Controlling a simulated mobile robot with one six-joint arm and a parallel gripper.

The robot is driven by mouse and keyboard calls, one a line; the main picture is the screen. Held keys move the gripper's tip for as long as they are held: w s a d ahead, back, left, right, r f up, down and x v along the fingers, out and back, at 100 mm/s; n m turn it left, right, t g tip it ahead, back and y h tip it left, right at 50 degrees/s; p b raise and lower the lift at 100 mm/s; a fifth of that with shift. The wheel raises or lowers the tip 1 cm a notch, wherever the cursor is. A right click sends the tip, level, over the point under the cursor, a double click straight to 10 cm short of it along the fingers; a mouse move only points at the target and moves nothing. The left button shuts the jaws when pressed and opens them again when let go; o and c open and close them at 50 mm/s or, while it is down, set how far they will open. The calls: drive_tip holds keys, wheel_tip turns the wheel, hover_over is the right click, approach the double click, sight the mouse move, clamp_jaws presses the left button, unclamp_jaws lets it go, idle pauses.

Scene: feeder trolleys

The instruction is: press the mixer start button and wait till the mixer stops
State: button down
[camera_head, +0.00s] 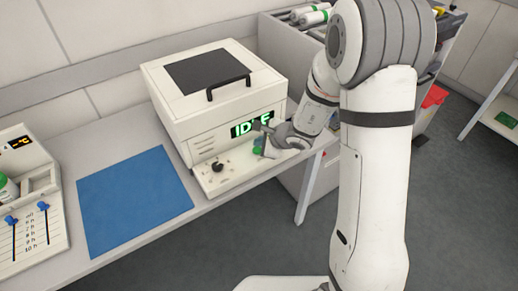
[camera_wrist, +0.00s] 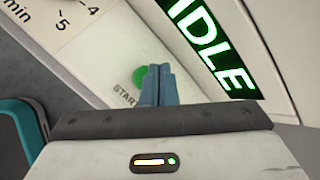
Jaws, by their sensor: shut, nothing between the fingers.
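The mixer (camera_head: 215,95) is a cream box with a dark lid window and black handle. It stands on the bench, and its display (camera_head: 250,124) reads IDLE in green, partly hidden by my arm. The display also reads IDLE in the wrist view (camera_wrist: 208,40). The green start button (camera_wrist: 140,76) sits on the panel beside the word START, partly hidden by my fingers. It also shows in the head view (camera_head: 257,148). My gripper (camera_wrist: 160,72) is shut and empty, with its fingertips close over the button. I cannot tell whether they touch it.
A black knob (camera_head: 217,166) is on the mixer's front panel, left of the button. A blue mat (camera_head: 134,198) lies left of the mixer. A device with blue sliders (camera_head: 30,215) stands at the far left. A grey trolley with white cylinders (camera_head: 312,17) is behind my arm.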

drive_tip(key=shift+f, duration=0.15)
drive_tip(key=shift+f+b, duration=0.35)
drive_tip(key=shift+b, duration=0.5)
